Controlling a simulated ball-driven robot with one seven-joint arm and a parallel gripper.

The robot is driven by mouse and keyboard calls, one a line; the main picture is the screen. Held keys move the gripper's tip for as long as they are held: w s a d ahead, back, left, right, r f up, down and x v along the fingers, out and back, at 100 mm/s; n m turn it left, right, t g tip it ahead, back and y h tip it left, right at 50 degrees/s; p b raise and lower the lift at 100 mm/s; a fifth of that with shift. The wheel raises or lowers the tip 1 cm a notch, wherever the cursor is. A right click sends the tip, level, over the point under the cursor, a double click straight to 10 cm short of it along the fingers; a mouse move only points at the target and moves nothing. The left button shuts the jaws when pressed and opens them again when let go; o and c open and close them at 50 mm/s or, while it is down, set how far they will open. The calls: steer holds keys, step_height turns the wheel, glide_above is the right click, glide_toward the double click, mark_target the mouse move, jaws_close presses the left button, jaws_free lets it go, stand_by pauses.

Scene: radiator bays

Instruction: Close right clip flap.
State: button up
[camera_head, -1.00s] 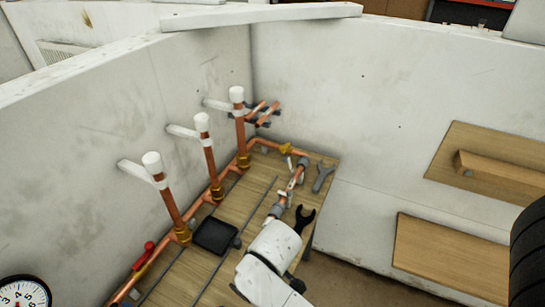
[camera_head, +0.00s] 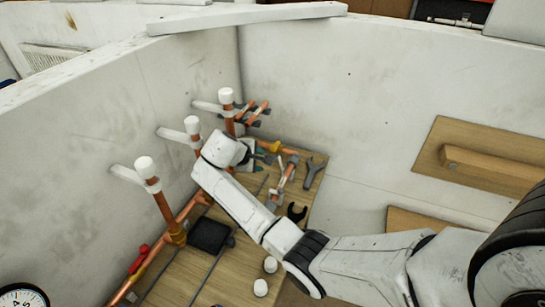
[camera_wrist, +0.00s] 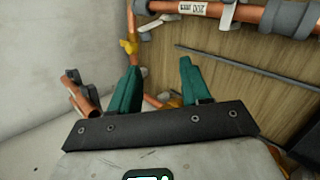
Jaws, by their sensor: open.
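Three upright copper pipes with white caps stand along the left wall, each with a white clip whose flap sticks out to the left. The right clip flap (camera_head: 207,107) stands out from the right pipe (camera_head: 230,122), just below its cap. It looks open. My gripper (camera_wrist: 160,66) shows two green fingers spread apart with nothing between them in the wrist view. In the head view my wrist is low in front of the right pipe, below the clip, and hides most of the fingers. I cannot make out the clip in the wrist view.
Short copper stubs (camera_head: 259,113) are held on the wall right of the right pipe. The wooden board (camera_head: 180,285) carries a black box (camera_head: 209,235), a grey wrench (camera_head: 313,173), pipe fittings and loose white caps (camera_head: 270,264). My arm crosses over the board.

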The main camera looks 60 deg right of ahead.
mark_target(276, 157)
steer(key=d+r+b+x, duration=0.1)
steer(key=b+x, duration=0.9)
steer(key=x, duration=0.1)
steer(key=shift+d+r+b, duration=0.25)
steer(key=shift+d+b, duration=0.1)
steer(key=shift+d, duration=0.15)
steer(key=shift+s, duration=0.1)
steer(key=shift+c, duration=0.4)
jaws_close()
steer(key=shift+r, duration=0.1)
